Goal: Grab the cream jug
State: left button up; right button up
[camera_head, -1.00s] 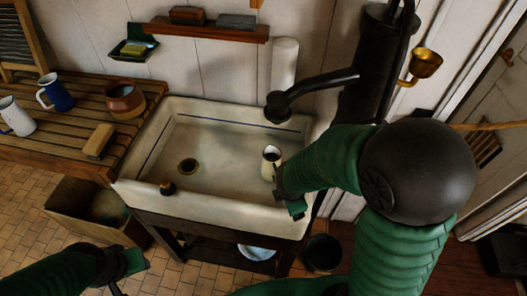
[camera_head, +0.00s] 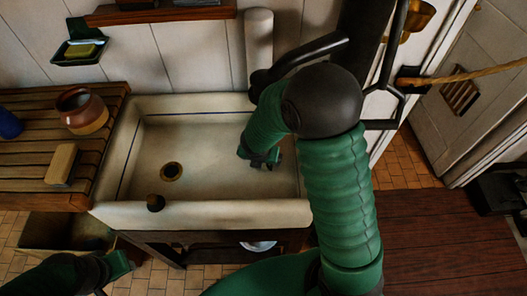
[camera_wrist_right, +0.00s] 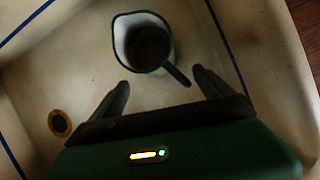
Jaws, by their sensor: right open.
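The cream jug (camera_wrist_right: 147,45), pale with a dark green rim, stands in the sink in the right wrist view. I look down into its dark inside. Its dark handle points down and right, toward the gap between the fingers of my right gripper (camera_wrist_right: 160,82). The gripper is open, its two fingers spread just short of the jug. In the head view my right gripper (camera_head: 260,158) is low over the right part of the sink (camera_head: 205,214), and the jug is hidden behind it and the arm. My left gripper (camera_head: 118,268) is at the lower left, away from the sink; its jaws are unclear.
The sink has a drain (camera_head: 172,171) and a dark stopper (camera_head: 155,203) on its front rim. A brown pot (camera_head: 82,112) and a wooden block or brush (camera_head: 63,163) are on the slatted board (camera_head: 30,180) at left. The pump spout (camera_head: 300,55) hangs over the sink's back right.

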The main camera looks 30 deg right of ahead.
jog(key=shift+w+d+r+p, duration=0.2)
jog(key=shift+w+d+p, duration=0.15)
jog(key=shift+w, duration=0.1)
jog(key=shift+w+d+r+p, duration=0.2)
jog(key=shift+w+p, duration=0.1)
jog(key=shift+w, duration=0.1)
jog(key=x, duration=0.3)
jog(key=b+x, duration=0.1)
jog(key=shift+w+d, duration=0.3)
jog(key=shift+w, duration=0.1)
jog(key=shift+w+d, duration=0.1)
jog(key=shift+d, duration=0.15)
jog(key=shift+a+r, duration=0.15)
jog(key=shift+a, duration=0.05)
jog(key=c, duration=0.8)
grip_shut()
